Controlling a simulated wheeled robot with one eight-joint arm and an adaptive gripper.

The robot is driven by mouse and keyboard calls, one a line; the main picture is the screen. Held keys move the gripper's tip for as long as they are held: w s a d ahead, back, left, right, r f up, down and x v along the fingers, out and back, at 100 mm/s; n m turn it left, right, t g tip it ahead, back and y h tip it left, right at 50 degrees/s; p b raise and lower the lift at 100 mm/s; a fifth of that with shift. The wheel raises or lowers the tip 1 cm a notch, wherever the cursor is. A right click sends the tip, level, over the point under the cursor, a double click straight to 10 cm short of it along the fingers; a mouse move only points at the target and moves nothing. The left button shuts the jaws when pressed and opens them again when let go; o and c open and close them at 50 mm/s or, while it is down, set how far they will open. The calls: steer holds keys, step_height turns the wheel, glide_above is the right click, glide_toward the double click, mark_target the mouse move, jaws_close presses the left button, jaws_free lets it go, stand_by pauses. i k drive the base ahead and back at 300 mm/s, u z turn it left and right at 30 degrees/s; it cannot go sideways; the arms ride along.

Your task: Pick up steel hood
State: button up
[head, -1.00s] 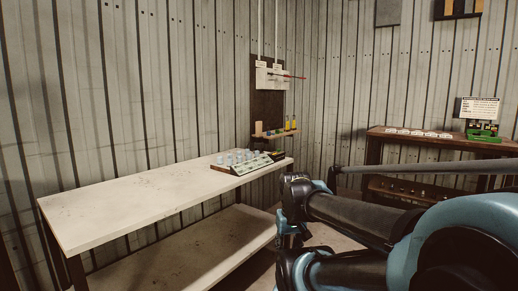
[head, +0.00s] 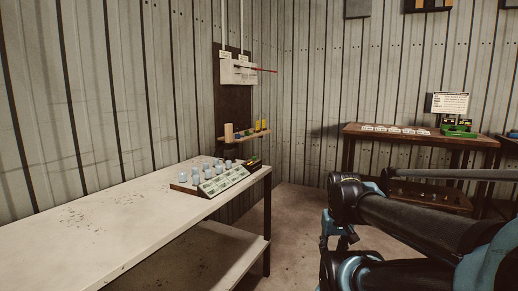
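I cannot make out the steel hood for certain in the head view. A tilted rack (head: 215,178) with several pale blue-grey cylindrical caps (head: 212,170) and labels along its front stands at the far end of the white table. My arm reaches in from the lower right, well to the right of the table and apart from it. My gripper (head: 338,236) seems to be at the arm's near end, partly hidden, and its fingers do not show clearly.
The long white table (head: 95,225) has a mostly bare top and a lower shelf. A wooden bench (head: 400,138) with cards, a green item (head: 460,128) and a sign stands at the right. Floor between is open.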

mark_target(229, 151)
steer(key=u, duration=0.1)
steer(key=i, duration=1.3)
steer(key=u, duration=0.35)
